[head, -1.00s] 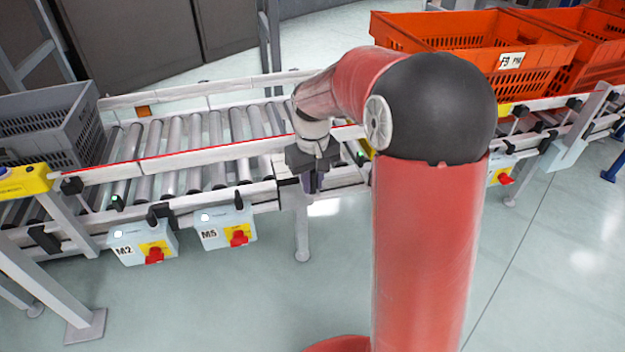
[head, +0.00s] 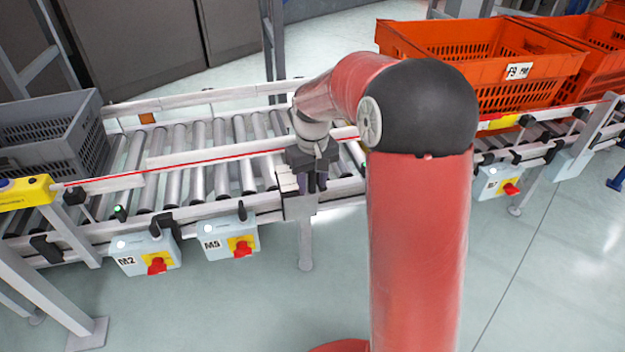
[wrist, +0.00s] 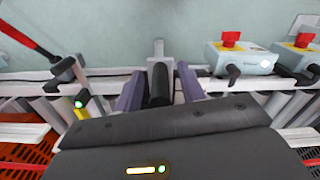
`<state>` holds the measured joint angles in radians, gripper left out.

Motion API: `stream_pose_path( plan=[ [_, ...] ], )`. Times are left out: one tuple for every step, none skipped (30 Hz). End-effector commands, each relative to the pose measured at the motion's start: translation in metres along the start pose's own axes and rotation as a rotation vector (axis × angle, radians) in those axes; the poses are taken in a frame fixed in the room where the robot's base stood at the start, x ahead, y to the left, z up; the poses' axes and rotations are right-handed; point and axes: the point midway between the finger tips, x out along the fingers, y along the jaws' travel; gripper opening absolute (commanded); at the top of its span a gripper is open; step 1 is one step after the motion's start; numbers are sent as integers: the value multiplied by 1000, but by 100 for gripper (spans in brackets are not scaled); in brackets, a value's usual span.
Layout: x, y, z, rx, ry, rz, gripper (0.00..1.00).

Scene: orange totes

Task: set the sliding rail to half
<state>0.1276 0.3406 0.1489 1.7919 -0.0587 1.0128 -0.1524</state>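The sliding rail (head: 220,155) is a long white guide bar lying over the rollers of the conveyor. Its left end stands offset inward from the fixed rail section (head: 105,183) beside it. My gripper (head: 312,182) is at the near side of the conveyor, right of the M5 box. In the wrist view, its two purple fingers (wrist: 160,88) stand close on either side of a black upright handle (wrist: 160,84) and appear shut on it. The lower part of the handle is hidden by my gripper's body, and my arm hides the rail's right end.
A grey tote (head: 60,135) sits on the rollers at left. Orange totes (head: 490,90) stand at right. Boxes M2 (head: 135,258) and M5 (head: 215,246) with red knobs hang from the near frame, and a yellow sensor block (head: 25,190) is at left. The rollers beyond the rail are bare.

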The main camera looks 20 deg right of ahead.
Motion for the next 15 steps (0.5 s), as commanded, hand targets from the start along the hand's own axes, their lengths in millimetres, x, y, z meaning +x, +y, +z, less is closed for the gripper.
stream_pose_path(
  plan=[
    [0, 0, 0, 0, 0, 0, 40],
    [0, 0, 0, 0, 0, 0, 40],
    [0, 0, 0, 0, 0, 0, 40],
    [0, 0, 0, 0, 0, 0, 40],
    [0, 0, 0, 0, 0, 0, 40],
    [-2, 0, 0, 0, 0, 0, 40],
    [-4, 0, 0, 0, 1, 0, 40],
    [-6, 0, 0, 0, 2, 0, 40],
    [-11, 0, -1, 0, 3, 1, 40],
    [-16, 0, -1, 0, 3, 1, 40],
    [-21, 0, -1, 0, 4, 1, 40],
    [-28, 0, -1, 0, 5, 1, 40],
    [-33, 0, -1, 0, 3, 0, 40],
    [-39, 0, -1, 0, 5, 1, 40],
    [-46, 0, -1, 0, 4, 1, 40]
  ],
)
